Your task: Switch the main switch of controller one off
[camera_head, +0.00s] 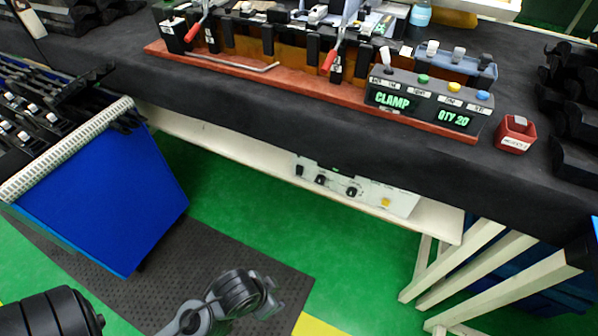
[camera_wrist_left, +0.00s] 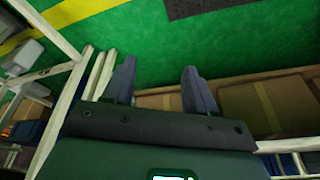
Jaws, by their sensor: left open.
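A pale control box (camera_head: 355,189) sits on the shelf under the bench, with dark knobs, a small black switch (camera_head: 299,170) at its left end and a yellow button. Its labels and the switch position are too small to read. A dark control panel (camera_head: 430,100) on the bench top has a toggle, coloured buttons and green displays reading CLAMP and QTY 20. I cannot tell which one is controller one. My left gripper (camera_wrist_left: 158,82) is open and empty in the left wrist view, with no control box between its fingers. My right gripper is not in view.
A blue bin (camera_head: 110,200) stands at the left, a red fixture board (camera_head: 250,75) and a small red box (camera_head: 515,134) lie on the bench. White trestle legs (camera_head: 470,265) stand at lower right. Green floor (camera_head: 340,245) is open before the shelf. Cardboard boxes (camera_wrist_left: 245,108) show in the wrist view.

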